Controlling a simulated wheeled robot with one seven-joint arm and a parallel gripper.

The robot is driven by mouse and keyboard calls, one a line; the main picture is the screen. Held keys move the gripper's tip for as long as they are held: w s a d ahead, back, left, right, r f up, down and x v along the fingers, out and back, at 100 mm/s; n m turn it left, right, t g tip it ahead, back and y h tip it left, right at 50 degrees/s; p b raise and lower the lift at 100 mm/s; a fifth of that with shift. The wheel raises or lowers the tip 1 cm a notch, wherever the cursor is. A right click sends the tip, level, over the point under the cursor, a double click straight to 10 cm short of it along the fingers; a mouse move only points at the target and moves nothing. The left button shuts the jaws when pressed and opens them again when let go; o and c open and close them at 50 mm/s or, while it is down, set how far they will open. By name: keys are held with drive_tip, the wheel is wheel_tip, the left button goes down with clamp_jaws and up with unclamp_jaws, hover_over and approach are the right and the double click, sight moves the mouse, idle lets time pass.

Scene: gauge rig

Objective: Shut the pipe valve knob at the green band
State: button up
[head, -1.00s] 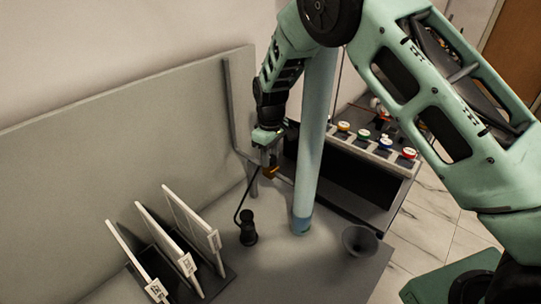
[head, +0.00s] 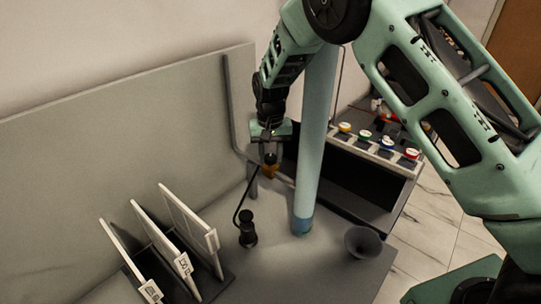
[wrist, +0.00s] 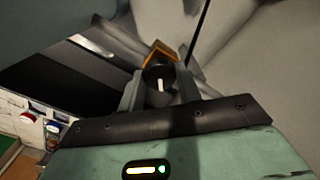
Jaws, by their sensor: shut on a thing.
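A grey pipe (head: 229,105) runs down the back board and bends right, low down, toward a brass-orange valve body (head: 269,172). In the wrist view the orange part (wrist: 158,52) shows just beyond a dark round knob (wrist: 159,73) with a white pointer mark. My gripper (head: 270,158) points down over the valve. In the wrist view its two fingers (wrist: 159,92) stand on either side of the knob, shut on it. I cannot make out a green band beside the knob; fingers and shadow hide much of its surround.
A thick pale-blue post (head: 316,130) stands just right of my gripper. A panel with coloured knobs (head: 376,143) is behind it. A black stand with a bent rod (head: 247,230), a grey funnel (head: 362,243) and a rack of white plates (head: 160,240) stand on the bench in front.

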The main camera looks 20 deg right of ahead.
sight(271, 156)
drive_tip(key=m, duration=0.3)
drive_tip(key=shift+w+r+m, duration=0.1)
drive_tip(key=shift+m, duration=2.1)
drive_tip(key=o, duration=1)
wheel_tip(271, 156, up, 17)
drive_tip(key=b, duration=0.4)
drive_tip(key=shift+r, duration=0.2)
